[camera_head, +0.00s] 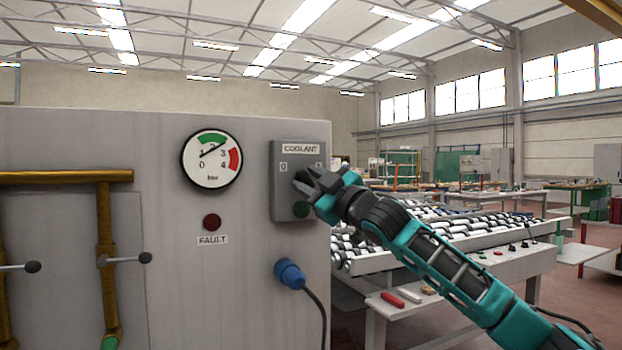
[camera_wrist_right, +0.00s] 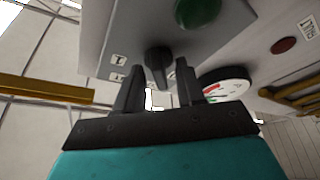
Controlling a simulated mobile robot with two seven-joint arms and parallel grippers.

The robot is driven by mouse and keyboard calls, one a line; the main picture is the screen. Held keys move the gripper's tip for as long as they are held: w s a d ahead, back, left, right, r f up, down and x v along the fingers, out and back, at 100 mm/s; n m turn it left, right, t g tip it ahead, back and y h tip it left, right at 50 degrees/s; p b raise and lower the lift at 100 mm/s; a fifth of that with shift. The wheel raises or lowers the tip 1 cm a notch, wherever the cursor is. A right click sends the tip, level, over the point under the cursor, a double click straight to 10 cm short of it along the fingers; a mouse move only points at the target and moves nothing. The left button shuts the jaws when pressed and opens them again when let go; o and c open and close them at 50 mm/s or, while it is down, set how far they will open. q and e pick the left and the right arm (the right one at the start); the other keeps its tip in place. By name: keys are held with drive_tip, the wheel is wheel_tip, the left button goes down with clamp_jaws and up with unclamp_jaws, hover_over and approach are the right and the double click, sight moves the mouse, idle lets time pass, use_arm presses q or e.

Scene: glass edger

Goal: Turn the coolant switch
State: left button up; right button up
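The coolant switch box (camera_head: 284,200) is a grey box labelled COOLANT on the right part of the machine panel. A 0 mark shows at its upper left; the right mark is partly hidden. My right gripper (camera_head: 304,182) is at the box front and hides the knob in the head view. In the wrist view its fingers (camera_wrist_right: 160,76) are apart, one on each side of the knob's lower end; contact cannot be told. My left gripper is not in view.
A green button (camera_head: 301,210) sits below the knob. A pressure gauge (camera_head: 212,159), a red fault lamp (camera_head: 212,222) and a blue plug with cable (camera_head: 289,274) are on the panel. Brass pipes (camera_head: 70,177) with levers stand at left. A roller conveyor (camera_head: 470,230) lies behind my right arm.

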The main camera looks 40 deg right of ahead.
clamp_jaws()
